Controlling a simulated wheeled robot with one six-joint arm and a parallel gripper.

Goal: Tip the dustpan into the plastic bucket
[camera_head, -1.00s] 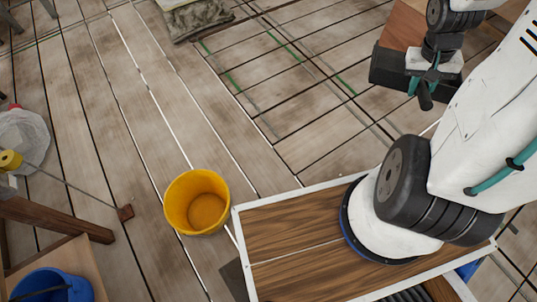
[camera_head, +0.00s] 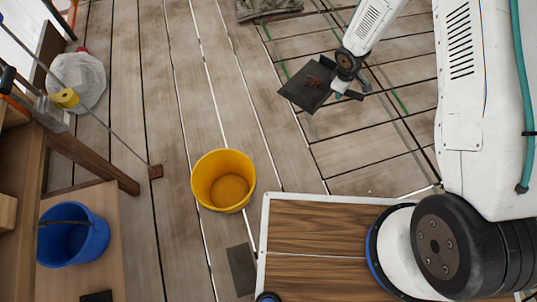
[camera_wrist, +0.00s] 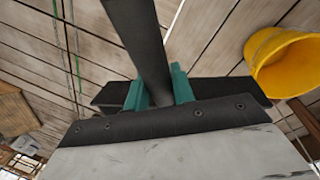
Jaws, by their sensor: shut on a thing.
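My gripper (camera_head: 348,86) is shut on the handle of a dark dustpan (camera_head: 297,93). In the wrist view the teal fingers of my gripper (camera_wrist: 159,88) are around the black handle (camera_wrist: 146,42). The pan is held out above the deck, roughly level, with a small reddish-brown clump on it. A yellow bucket (camera_head: 222,182) stands upright on the deck, to the left of and nearer than the dustpan; it looks empty. It also shows at the right of the wrist view (camera_wrist: 285,62). The dustpan is apart from it.
A blue bucket (camera_head: 92,238) with a handle stands on a wooden surface (camera_head: 108,205) at the lower left. A long rod with a small brown block (camera_head: 155,171) reaches onto the deck. A white bag (camera_head: 88,75) lies upper left. Deck around the yellow bucket is mostly clear.

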